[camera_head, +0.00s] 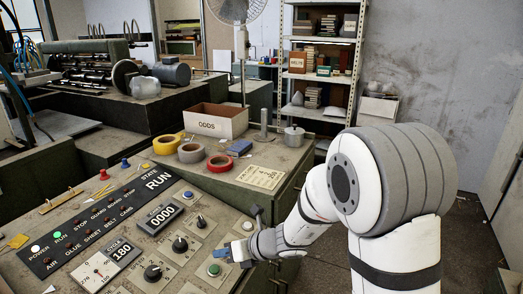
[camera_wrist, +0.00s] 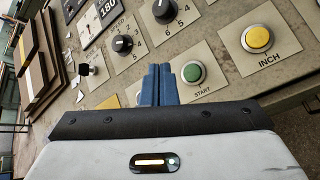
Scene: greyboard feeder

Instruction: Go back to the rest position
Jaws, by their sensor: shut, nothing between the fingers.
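My gripper (camera_head: 222,258) is at the right front of the sloped control panel (camera_head: 120,215), with its blue fingertips close to the green button (camera_head: 214,270). In the wrist view the blue fingers (camera_wrist: 159,84) are pressed together with nothing between them. They point at the panel just left of the green START button (camera_wrist: 192,72). I cannot tell whether they touch the panel. My white arm reaches in from the right in the head view.
The panel carries black knobs (camera_head: 153,272), a 0000 display (camera_head: 163,217) and a lit RUN strip (camera_head: 95,222). A yellow INCH button (camera_wrist: 257,38) shows in the wrist view. Tape rolls (camera_head: 190,152) and an open box (camera_head: 216,120) stand behind. Floor is clear at right.

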